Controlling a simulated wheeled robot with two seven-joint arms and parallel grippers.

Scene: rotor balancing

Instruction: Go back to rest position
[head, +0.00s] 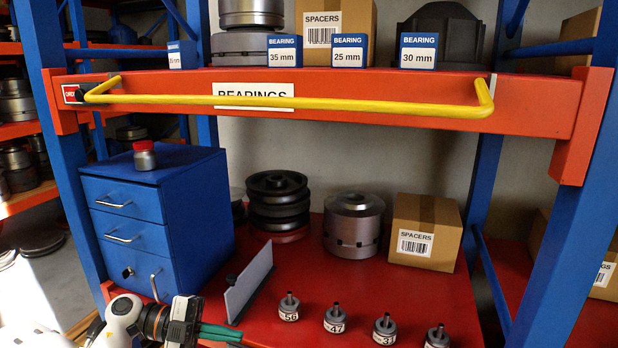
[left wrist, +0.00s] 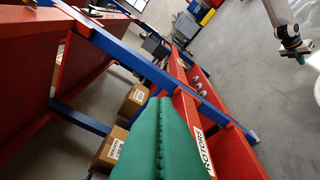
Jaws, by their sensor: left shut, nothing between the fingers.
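My left gripper (head: 222,333) comes in low at the left of the head view, beside the front of the red shelf. Its green fingers are together with nothing between them. In the left wrist view the shut green fingers (left wrist: 160,140) fill the lower middle, in front of the rack. At the top right of that view hangs what looks like my right arm, with its gripper (left wrist: 300,56) small and dark over the grey floor. Whether that gripper is open or shut cannot be made out. The right gripper does not show in the head view.
A blue drawer cabinet (head: 136,210) with a small red-capped jar (head: 145,156) stands near the left gripper. A grey upright plate (head: 250,284) and several numbered parts (head: 289,307) stand at the shelf front. A yellow handle bar (head: 290,102) juts out above. A blue post (head: 570,220) bounds the right.

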